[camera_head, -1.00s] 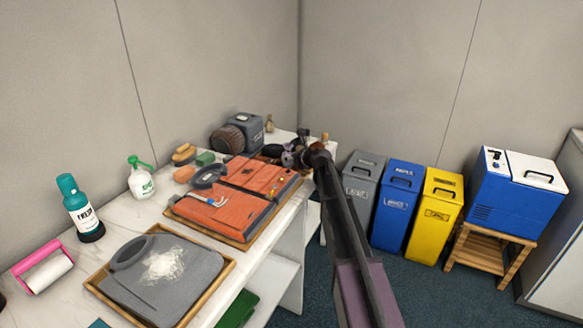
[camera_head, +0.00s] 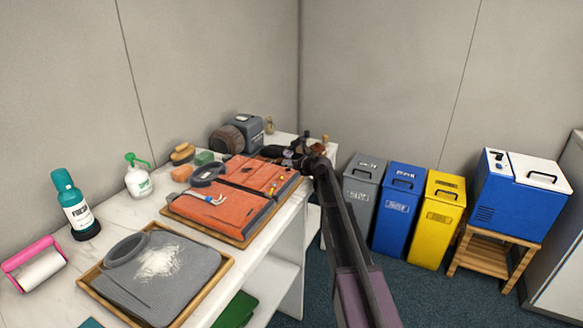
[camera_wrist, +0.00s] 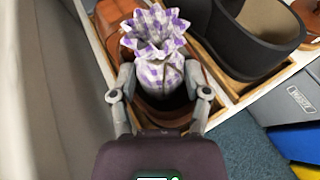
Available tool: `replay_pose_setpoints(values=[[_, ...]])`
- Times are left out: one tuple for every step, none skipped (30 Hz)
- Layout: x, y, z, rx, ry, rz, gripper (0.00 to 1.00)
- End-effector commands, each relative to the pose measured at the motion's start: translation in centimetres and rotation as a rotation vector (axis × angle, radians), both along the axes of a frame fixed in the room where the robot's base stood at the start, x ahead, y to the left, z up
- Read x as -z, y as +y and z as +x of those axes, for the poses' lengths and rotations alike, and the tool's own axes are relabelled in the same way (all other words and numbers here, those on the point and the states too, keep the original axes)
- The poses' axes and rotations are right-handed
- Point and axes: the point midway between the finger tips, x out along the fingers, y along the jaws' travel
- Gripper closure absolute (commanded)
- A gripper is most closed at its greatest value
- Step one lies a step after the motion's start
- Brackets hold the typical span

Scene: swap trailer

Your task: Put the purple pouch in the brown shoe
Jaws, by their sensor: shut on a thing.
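In the wrist view, the purple-and-white checked pouch (camera_wrist: 155,55) stands between my fingers, with its frilled top towards the camera's far side. My gripper (camera_wrist: 160,82) is shut on it. The brown shoe (camera_wrist: 108,14) lies under and around the pouch, with its dark opening showing below. The pouch's lower end is over or inside that opening; I cannot tell how deep, or whether it touches the shoe's inside. In the head view, my gripper (camera_head: 284,153) is at the far right end of the counter, and the pouch cannot be made out.
A black shoe (camera_wrist: 235,55) stands in a wooden tray right of the brown shoe in the wrist view. Grey, blue and yellow bins (camera_head: 398,210) stand on the floor to the right.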

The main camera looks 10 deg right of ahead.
Motion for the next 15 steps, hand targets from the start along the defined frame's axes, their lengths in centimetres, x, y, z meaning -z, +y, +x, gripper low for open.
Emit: replay_pose_setpoints(values=[[0.18, 0.01, -0.17, -0.006, 0.003, -0.011, 0.85], [0.19, 0.00, -0.18, -0.006, 0.003, -0.011, 0.85], [0.21, 0.00, -0.19, -0.007, 0.004, -0.012, 0.85], [0.21, 0.00, -0.21, -0.007, 0.004, -0.012, 0.85], [0.22, 0.00, -0.21, -0.008, 0.004, -0.013, 0.85], [0.26, 0.00, -0.22, -0.008, 0.004, -0.013, 0.85], [0.32, 0.00, -0.23, -0.008, 0.004, -0.014, 0.85], [0.41, 0.00, -0.23, -0.008, 0.004, -0.014, 0.85], [0.54, 0.01, -0.24, -0.008, 0.005, -0.014, 0.85], [0.63, 0.01, -0.25, -0.008, 0.005, -0.014, 0.85], [0.70, 0.02, -0.26, -0.009, 0.005, -0.014, 0.85], [0.80, 0.02, -0.27, -0.010, 0.004, -0.015, 0.85], [0.86, 0.02, -0.28, -0.010, 0.004, -0.015, 0.85], [0.94, 0.02, -0.29, -0.010, 0.004, -0.015, 0.85], [1.04, 0.02, -0.30, -0.010, 0.004, -0.015, 0.85]])
